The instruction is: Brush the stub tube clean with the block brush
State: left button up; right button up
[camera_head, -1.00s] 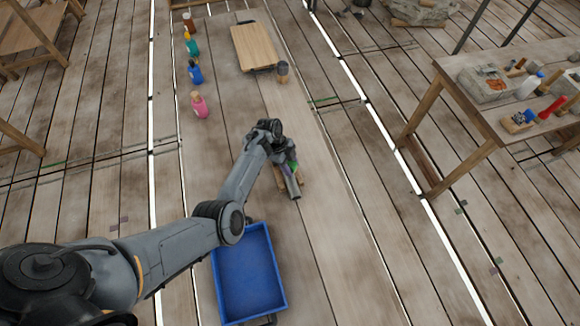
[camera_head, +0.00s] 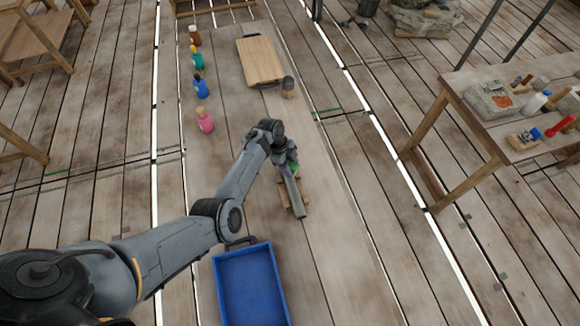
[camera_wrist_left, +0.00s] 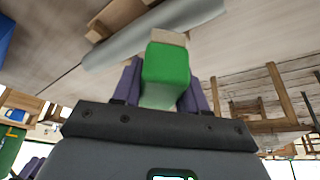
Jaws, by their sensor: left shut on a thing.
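The block brush (camera_wrist_left: 166,70) has a green body and a pale tan end. My left gripper (camera_wrist_left: 160,88) is shut on it, with a purple finger on each side. My wrist hides the tube's far end. My right gripper is in neither view.
A blue tray (camera_head: 249,285) stands on the near side of the stand. Several bottles, one of them pink (camera_head: 205,121), line the left edge. A wooden board (camera_head: 260,60) and a dark cup (camera_head: 288,86) stand farther back. A side table (camera_head: 500,115) holds tools at right.

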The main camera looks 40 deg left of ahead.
pick_arm(q)
jog(key=shift+a+r+p, duration=0.15)
jog(key=shift+r+p, duration=1.95)
jog(key=shift+r, duration=0.5)
